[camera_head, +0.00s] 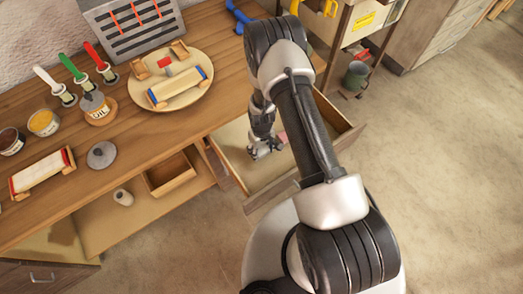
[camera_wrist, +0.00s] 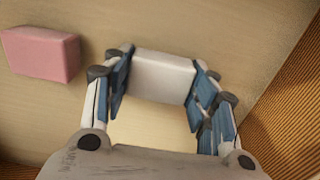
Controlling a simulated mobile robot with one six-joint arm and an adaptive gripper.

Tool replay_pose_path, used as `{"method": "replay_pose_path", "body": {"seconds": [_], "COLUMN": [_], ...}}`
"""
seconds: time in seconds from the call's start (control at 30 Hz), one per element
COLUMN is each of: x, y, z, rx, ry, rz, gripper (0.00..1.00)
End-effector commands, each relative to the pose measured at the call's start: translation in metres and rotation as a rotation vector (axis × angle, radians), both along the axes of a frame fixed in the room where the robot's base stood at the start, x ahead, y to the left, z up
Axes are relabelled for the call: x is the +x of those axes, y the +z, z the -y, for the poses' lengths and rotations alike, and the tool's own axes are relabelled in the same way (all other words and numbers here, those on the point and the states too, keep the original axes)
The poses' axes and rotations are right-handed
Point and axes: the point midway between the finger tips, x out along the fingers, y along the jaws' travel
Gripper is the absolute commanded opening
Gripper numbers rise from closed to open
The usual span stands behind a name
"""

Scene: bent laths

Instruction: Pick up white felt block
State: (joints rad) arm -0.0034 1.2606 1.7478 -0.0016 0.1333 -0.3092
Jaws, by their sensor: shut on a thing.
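The white felt block (camera_wrist: 163,78) is between the two fingers of my gripper (camera_wrist: 160,88) in the wrist view. The blue finger pads press on its left and right sides, so the gripper is shut on it. In the head view my gripper (camera_head: 265,148) is down inside an open drawer (camera_head: 235,170). The white block itself is hard to make out there. Whether the block touches the drawer floor cannot be told.
A pink block (camera_wrist: 42,53) lies in the drawer left of my gripper. The drawer walls stand close around. On the bench above are a round board (camera_head: 190,105) with wooden pieces, several brushes and cans. A small open box (camera_head: 170,175) is on the lower shelf.

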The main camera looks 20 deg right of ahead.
Motion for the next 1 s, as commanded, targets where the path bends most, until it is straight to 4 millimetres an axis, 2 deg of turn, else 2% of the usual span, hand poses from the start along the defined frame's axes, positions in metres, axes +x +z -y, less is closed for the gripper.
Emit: {"method": "replay_pose_path", "body": {"seconds": [0.17,0.37,0.57,0.8,1.0], "x": [0.000,0.001,0.002,0.002,0.001], "y": [0.002,0.020,0.065,0.136,0.178], "z": [0.000,0.000,0.000,0.000,0.000], "rx": [0.000,0.000,0.000,0.000,0.000], "ry": [0.000,0.000,0.000,0.000,0.000], "rz": [0.000,0.002,0.004,0.004,0.003], "gripper": [0.36,0.36,0.36,0.36,0.36]}}
